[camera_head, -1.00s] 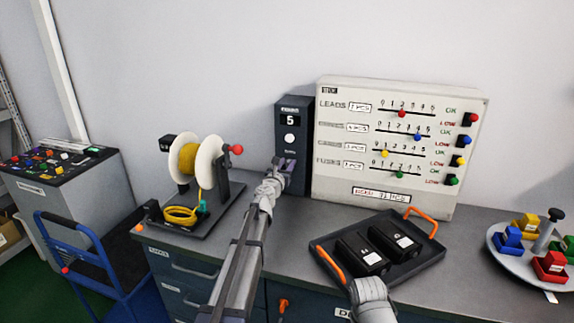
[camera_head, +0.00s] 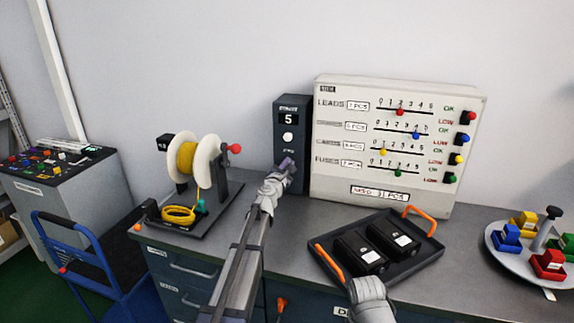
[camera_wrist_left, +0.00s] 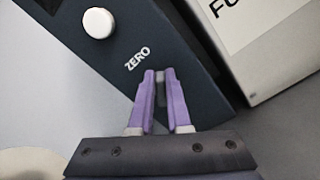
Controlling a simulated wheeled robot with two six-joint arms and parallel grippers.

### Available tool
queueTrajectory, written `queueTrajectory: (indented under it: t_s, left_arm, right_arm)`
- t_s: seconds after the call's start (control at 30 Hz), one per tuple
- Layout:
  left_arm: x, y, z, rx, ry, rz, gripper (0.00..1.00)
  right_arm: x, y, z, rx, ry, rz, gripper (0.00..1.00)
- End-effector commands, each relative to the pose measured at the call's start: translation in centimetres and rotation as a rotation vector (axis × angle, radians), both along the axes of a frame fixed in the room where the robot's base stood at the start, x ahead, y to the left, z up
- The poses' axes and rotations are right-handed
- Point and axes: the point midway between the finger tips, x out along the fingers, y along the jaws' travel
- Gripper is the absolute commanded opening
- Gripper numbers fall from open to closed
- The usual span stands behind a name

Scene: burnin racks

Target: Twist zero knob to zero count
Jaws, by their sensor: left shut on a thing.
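The dark counter box (camera_head: 290,152) stands upright on the bench against the wall. Its display (camera_head: 289,119) reads 5, with a round white button (camera_head: 288,137) below; the button also shows in the left wrist view (camera_wrist_left: 98,22). My left gripper (camera_head: 287,164) is at the lower front of the box. In the left wrist view its purple fingers (camera_wrist_left: 160,77) are shut on a small grey zero knob (camera_wrist_left: 160,88) just below the word ZERO. The knob is mostly hidden between the fingers, and the gripper covers it in the head view.
A white panel (camera_head: 330,190) with sliders stands right of the box. A black tray (camera_head: 405,270) with orange handles is in front of it. A cable reel (camera_head: 208,160) is to the left, and a round plate (camera_head: 515,267) of coloured blocks at the right.

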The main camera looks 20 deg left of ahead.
Motion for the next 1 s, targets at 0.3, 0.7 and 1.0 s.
queueTrajectory:
  t_s: [0.3, 0.7, 1.0]
  left_arm:
    - [0.06, -0.31, -0.34, 0.231, -0.008, 0.0, 0.0]
    - [0.1, -0.45, -0.49, 0.371, -0.012, 0.001, 0.0]
    - [0.12, -0.46, -0.5, 0.388, -0.012, 0.001, 0.0]
  right_arm:
    - [0.0, 0.0, -0.34, 0.0, 0.0, 0.0, 0.46]
    - [0.0, 0.0, -0.49, 0.0, 0.0, 0.0, 0.46]
    - [0.0, 0.0, -0.49, 0.0, 0.0, 0.0, 0.46]
